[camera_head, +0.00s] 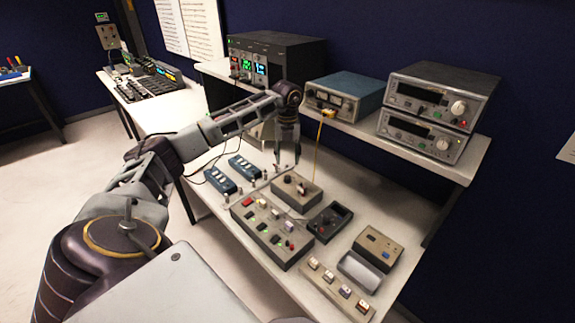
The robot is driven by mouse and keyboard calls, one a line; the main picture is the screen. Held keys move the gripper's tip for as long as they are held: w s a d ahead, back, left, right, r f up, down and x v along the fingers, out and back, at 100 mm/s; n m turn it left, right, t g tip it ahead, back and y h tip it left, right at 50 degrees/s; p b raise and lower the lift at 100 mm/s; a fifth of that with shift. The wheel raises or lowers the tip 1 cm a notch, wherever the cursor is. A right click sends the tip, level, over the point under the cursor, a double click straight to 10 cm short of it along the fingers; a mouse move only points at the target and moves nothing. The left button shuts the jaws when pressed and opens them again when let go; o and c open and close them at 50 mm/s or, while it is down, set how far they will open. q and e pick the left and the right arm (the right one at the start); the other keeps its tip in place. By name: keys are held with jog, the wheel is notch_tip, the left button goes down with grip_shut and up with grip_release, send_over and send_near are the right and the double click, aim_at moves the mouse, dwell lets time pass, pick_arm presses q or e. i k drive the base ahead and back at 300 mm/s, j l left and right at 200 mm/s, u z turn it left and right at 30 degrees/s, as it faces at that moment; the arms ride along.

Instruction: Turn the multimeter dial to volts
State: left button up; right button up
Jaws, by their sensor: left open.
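A dark rectangular unit (330,221) with a raised rim lies on the bench and looks like the multimeter. Its face is too small to read, so I cannot tell where its dial points. My left gripper (288,158) hangs fingers-down over the back of the bench, behind a grey box with knobs (296,190). Its fingers are apart with nothing seen between them. It is up and to the left of the dark unit, apart from it. My right gripper is not in view.
A larger panel with switches (270,232) sits left of the dark unit. Two blue power strips (219,179) lie further left. A tan box (378,246) and a switch strip (335,288) are at the right. A shelf (425,160) with instruments overhangs the back.

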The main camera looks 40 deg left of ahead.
aim_at(326, 220)
jog(key=k, duration=1.5)
